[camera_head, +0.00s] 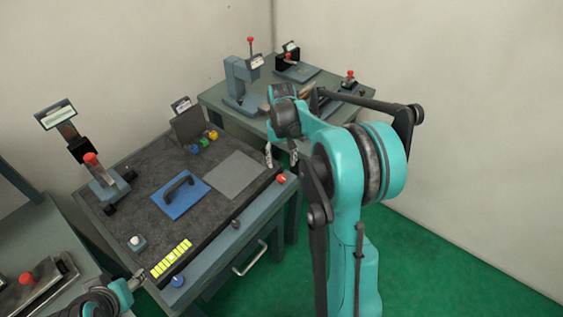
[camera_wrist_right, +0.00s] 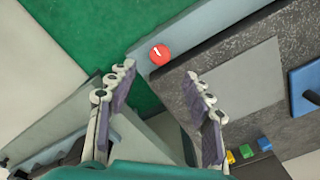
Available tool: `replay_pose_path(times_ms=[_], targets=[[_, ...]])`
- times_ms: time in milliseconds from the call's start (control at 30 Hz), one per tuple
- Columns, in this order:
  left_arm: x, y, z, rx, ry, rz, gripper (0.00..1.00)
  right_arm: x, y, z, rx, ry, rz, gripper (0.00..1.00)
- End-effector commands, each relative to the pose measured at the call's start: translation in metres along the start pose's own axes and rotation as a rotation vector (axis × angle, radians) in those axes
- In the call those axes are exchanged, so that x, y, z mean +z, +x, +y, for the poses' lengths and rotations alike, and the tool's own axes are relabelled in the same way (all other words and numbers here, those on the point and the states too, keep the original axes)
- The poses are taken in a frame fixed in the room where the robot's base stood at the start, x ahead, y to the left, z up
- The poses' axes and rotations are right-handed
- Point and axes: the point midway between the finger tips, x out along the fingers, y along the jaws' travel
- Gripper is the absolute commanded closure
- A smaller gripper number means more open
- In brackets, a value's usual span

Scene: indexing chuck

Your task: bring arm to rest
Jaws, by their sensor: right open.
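My right arm (camera_head: 345,190) is teal and reaches up from the lower right, bent over the right end of the middle bench. My right gripper (camera_head: 281,156) hangs fingers down near the bench's front right corner. In the right wrist view my right gripper (camera_wrist_right: 162,98) has its two fingers wide apart with nothing between them. A red round button (camera_wrist_right: 160,54) shows beyond the fingertips, apart from them; it also shows in the head view (camera_head: 281,179). My left gripper (camera_head: 138,279) is only partly in view at the lower left, and its opening cannot be made out.
The middle bench (camera_head: 135,170) has a blue plate with a handle (camera_head: 181,192), a grey plate (camera_head: 234,175), small coloured blocks (camera_head: 204,140) and a yellow strip (camera_head: 171,258). A back bench (camera_head: 215,97) carries several fixtures. Green floor (camera_head: 440,255) is free at right.

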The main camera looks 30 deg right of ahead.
Motion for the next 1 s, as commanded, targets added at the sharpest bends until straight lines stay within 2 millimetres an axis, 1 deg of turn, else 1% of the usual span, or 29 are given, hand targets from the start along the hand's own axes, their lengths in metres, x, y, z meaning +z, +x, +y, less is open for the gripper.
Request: replay_pose_path(times_ms=[367, 467, 533, 567, 667, 700, 767, 800, 867, 900, 967, 1000], targets=[[0.000, 0.000, 0.000, 0.000, 0.000, 0.000, 0.49, 0.000, 0.000, 0.000, 0.000, -0.001, 0.001, 0.49], [0.000, 0.000, 0.000, 0.000, 0.000, 0.000, 0.49, 0.007, -0.007, -0.004, -0.002, -0.012, 0.016, 0.49], [0.000, 0.000, 0.000, 0.000, 0.000, 0.000, 0.49, 0.017, -0.018, -0.009, -0.005, -0.029, 0.043, 0.49], [0.000, 0.000, 0.000, 0.000, 0.000, 0.000, 0.49, 0.024, -0.024, -0.012, -0.007, -0.039, 0.058, 0.49], [0.000, 0.000, 0.000, 0.000, 0.000, 0.000, 0.49, 0.052, -0.045, -0.024, -0.017, -0.083, 0.125, 0.49], [0.000, 0.000, 0.000, 0.000, 0.000, 0.000, 0.49, 0.064, -0.053, -0.029, -0.022, -0.104, 0.155, 0.49], [0.000, 0.000, 0.000, 0.000, 0.000, 0.000, 0.49, 0.084, -0.063, -0.035, -0.029, -0.133, 0.203, 0.49], [0.000, 0.000, 0.000, 0.000, 0.000, 0.000, 0.49, 0.097, -0.069, -0.039, -0.035, -0.152, 0.233, 0.49], [0.000, 0.000, 0.000, 0.000, 0.000, 0.000, 0.49, 0.117, -0.075, -0.044, -0.043, -0.180, 0.279, 0.49], [0.000, 0.000, 0.000, 0.000, 0.000, 0.000, 0.49, 0.130, -0.078, -0.047, -0.049, -0.201, 0.309, 0.49], [0.000, 0.000, 0.000, 0.000, 0.000, 0.000, 0.49, 0.149, -0.081, -0.051, -0.059, -0.229, 0.356, 0.49], [0.000, 0.000, 0.000, 0.000, 0.000, 0.000, 0.49, 0.162, -0.082, -0.053, -0.066, -0.248, 0.386, 0.49]])
